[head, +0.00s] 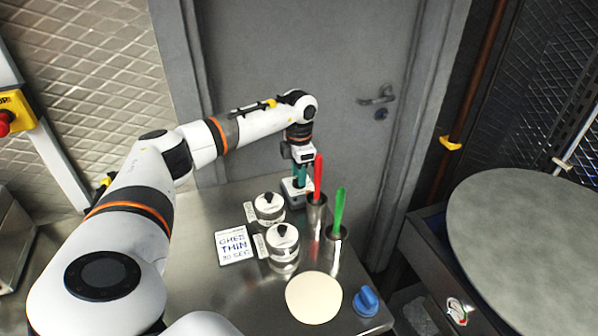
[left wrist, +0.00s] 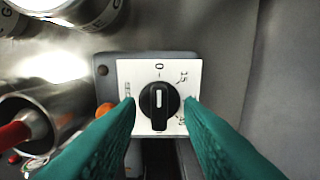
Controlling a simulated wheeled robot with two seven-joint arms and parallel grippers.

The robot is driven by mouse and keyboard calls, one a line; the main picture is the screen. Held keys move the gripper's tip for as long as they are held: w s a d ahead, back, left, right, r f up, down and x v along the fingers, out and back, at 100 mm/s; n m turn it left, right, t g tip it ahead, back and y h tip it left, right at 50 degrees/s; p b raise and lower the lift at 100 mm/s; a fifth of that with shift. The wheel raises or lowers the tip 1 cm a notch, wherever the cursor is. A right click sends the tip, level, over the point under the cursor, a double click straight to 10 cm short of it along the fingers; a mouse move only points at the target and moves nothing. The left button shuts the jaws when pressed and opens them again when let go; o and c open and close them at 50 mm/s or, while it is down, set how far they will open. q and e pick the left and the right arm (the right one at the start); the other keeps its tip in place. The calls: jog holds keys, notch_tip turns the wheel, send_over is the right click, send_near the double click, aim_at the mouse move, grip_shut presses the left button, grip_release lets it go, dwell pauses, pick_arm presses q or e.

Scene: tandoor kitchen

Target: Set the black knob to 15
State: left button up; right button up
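The black knob (left wrist: 159,105) sits on a white dial plate (left wrist: 144,71) in the left wrist view. Its white pointer line is upright, towards the 0 mark at the top of the plate. Other marks at the right, lower right and left are too small or hidden to read surely. My left gripper (head: 301,178) points down over the dial box (head: 290,202) at the back of the steel counter. Its green fingers (left wrist: 162,125) are apart, one on each side of the knob, with gaps to it. In the head view the gripper hides the knob. My right gripper is out of view.
Close by stand two steel cups, with a red-handled tool (head: 319,178) and a green-handled tool (head: 339,212). Two lidded jars (head: 283,242) and a note card (head: 235,247) lie left of them. A dough disc (head: 314,298) and blue knob-like object (head: 366,300) are in front.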

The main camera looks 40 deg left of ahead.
pick_arm(q)
jog(key=shift+s+f, duration=0.1)
jog(key=shift+f, duration=0.2)
grip_shut()
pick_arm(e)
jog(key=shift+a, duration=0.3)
pick_arm(q)
jog(key=shift+m, duration=0.4)
jog(key=m+b, duration=0.1)
jog(key=m, duration=0.2)
jog(key=shift+m, duration=0.3)
jog(key=shift+r+m+b, duration=0.1)
jog(key=shift+m+b, duration=0.25)
jog(key=shift+m, duration=1.85)
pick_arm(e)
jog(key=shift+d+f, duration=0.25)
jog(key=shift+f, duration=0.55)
